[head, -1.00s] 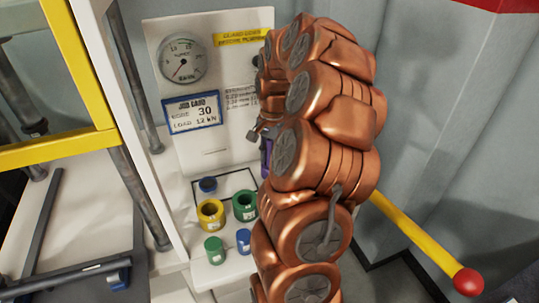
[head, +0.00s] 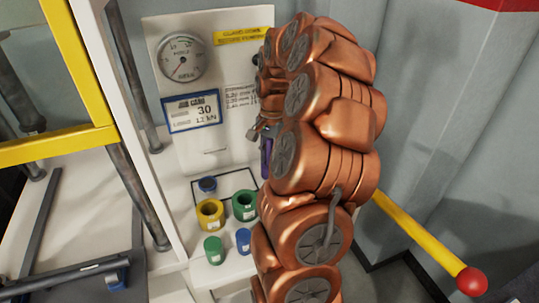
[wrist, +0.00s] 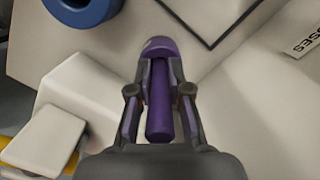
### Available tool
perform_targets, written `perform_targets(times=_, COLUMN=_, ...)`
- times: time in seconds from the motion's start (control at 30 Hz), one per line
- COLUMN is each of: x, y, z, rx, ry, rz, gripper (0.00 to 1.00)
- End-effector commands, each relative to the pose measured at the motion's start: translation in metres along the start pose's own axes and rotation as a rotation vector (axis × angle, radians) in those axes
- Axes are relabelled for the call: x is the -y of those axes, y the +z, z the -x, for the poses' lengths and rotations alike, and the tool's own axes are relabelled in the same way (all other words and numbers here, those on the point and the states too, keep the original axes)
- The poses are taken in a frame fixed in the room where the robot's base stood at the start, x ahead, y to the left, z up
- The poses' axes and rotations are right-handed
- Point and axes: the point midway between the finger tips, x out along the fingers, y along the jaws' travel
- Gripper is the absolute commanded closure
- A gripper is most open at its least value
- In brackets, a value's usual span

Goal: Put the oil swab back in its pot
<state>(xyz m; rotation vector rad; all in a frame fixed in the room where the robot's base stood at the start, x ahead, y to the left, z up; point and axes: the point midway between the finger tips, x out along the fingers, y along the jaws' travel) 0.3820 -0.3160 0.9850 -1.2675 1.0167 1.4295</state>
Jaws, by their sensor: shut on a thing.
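A purple piece (wrist: 159,105), apparently the swab, has a straight shaft and a wider rounded end at the top of the wrist view. My gripper (wrist: 160,72) is shut on it, with one finger on each side just below that rounded end. In the head view the purple piece (head: 267,157) shows as a narrow upright strip, partly behind my arm, in front of the white panel. My gripper (head: 264,132) is mostly hidden there by my copper arm. I cannot make out the swab's pot in either view.
A gauge panel (head: 210,80) rises behind. A yellow lever (head: 420,238) with a red knob projects at right.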

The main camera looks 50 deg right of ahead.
Motion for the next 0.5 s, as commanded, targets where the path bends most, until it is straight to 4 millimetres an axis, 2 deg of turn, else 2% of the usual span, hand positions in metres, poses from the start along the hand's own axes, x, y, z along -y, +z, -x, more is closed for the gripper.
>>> perform_targets(times=0.5, x=0.0000, y=-0.0005, z=-0.0042, rx=0.000, ry=0.000, rz=0.000, gripper=1.00)
